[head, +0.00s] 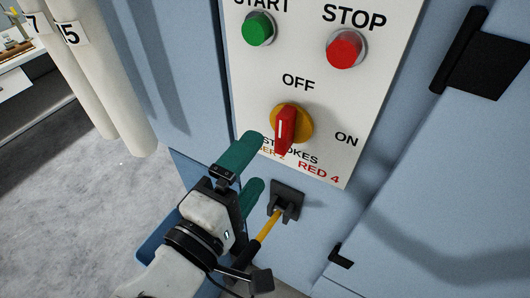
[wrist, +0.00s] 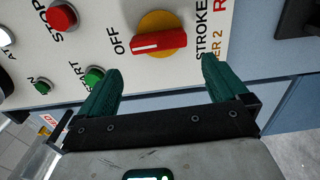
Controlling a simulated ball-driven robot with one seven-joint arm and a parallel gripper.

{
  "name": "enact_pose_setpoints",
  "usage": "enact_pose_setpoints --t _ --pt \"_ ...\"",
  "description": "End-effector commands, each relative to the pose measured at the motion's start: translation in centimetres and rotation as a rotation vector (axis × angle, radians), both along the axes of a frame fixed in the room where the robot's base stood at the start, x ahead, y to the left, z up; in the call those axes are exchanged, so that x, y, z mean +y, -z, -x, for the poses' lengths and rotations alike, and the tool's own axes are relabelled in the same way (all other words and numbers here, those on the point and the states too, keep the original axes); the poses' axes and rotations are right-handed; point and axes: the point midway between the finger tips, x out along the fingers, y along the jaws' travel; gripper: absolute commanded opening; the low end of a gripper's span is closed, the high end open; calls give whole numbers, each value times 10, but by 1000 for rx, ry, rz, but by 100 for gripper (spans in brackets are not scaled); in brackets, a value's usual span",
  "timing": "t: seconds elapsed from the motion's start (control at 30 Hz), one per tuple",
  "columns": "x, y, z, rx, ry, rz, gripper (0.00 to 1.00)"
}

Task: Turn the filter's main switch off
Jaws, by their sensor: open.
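The main switch (head: 285,130) is a red bar handle on a round yellow base, low on the white panel. It also shows in the wrist view (wrist: 160,41). There its white line lies on the end toward the OFF label (wrist: 118,44), so the handle points to OFF. The ON label (head: 346,139) is to its right in the head view. My gripper (head: 258,163) is open and empty, below and left of the switch. In the wrist view its green fingers (wrist: 160,68) are spread short of the handle, which lies beyond the gap, apparently untouched.
The green START button (head: 258,29) and red STOP button (head: 345,49) sit above the switch. Just below the panel a black bracket (head: 286,200) holds a yellow rod (head: 269,225) close to my gripper. A black hinge (head: 482,58) juts out at right. Pale numbered cylinders (head: 110,90) stand left.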

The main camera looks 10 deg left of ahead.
Motion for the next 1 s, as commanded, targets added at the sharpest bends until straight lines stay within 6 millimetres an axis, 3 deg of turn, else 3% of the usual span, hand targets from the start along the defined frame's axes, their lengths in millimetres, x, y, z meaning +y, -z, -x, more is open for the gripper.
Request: enact_pose_setpoints --t 0.1,0.3,1.0 --pt "6 1 15 -2 -2 -2 100" --pt "10 0 25 0 -1 0 100" --pt "10 0 25 0 -1 0 100"
